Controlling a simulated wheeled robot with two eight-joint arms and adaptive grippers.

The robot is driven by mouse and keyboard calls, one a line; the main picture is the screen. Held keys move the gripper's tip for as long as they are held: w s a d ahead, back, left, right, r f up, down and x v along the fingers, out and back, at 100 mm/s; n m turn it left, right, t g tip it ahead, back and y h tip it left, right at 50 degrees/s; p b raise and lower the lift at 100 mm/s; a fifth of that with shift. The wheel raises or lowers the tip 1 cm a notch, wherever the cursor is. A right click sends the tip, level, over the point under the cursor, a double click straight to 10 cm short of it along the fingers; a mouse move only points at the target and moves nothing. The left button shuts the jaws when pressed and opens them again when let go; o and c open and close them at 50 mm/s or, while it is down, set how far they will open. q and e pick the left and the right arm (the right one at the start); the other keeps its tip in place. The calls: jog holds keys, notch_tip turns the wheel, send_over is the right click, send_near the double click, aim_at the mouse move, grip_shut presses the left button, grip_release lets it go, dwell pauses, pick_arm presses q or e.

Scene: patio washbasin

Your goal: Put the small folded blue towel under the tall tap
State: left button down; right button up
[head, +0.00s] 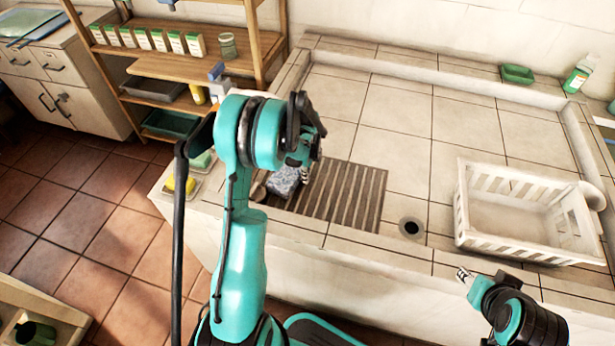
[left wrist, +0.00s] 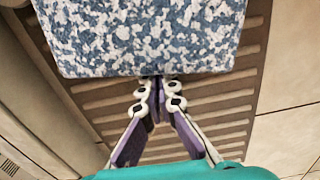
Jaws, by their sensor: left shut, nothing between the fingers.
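The small folded towel (head: 285,181) is speckled blue and white and lies at the left part of the brown slatted drain panel (head: 345,195), partly behind my left arm. In the left wrist view the towel (left wrist: 145,36) fills the top, just beyond the fingertips. My left gripper (head: 302,172) is over the basin beside the towel. Its fingers (left wrist: 157,86) are shut and empty; I cannot tell whether they touch the towel. My right gripper (head: 466,275) is at the basin's front edge, too small to read. I cannot make out the tall tap; my arm hides part of the basin.
A white slatted crate (head: 520,205) stands right on the tiled basin, near a round drain hole (head: 411,227). A green dish (head: 517,74) and a bottle (head: 580,73) are at the back right. A yellow sponge (head: 181,186) lies left. The middle tiles are clear.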

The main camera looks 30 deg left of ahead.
pick_arm(q)
jog(key=shift+s+a, duration=0.25)
jog(key=shift+a, duration=0.85)
pick_arm(e)
jog(key=shift+f, duration=0.1)
pick_arm(q)
jog(key=d, duration=0.3)
jog(key=shift+w+f+b, duration=0.1)
jog(key=shift+w+b, duration=0.3)
jog(key=shift+d+r, duration=0.55)
jog(key=shift+r, duration=0.1)
notch_tip(320, 180, up, 9)
jog(key=p, duration=0.3)
jog(key=shift+p, duration=0.4)
pick_arm(e)
jog(key=r, duration=0.3)
jog(key=shift+s+r, duration=0.1)
jog(key=shift+s, duration=0.25)
pick_arm(q)
jog(key=shift+f, duration=0.1)
pick_arm(e)
jog(key=shift+d, duration=0.1)
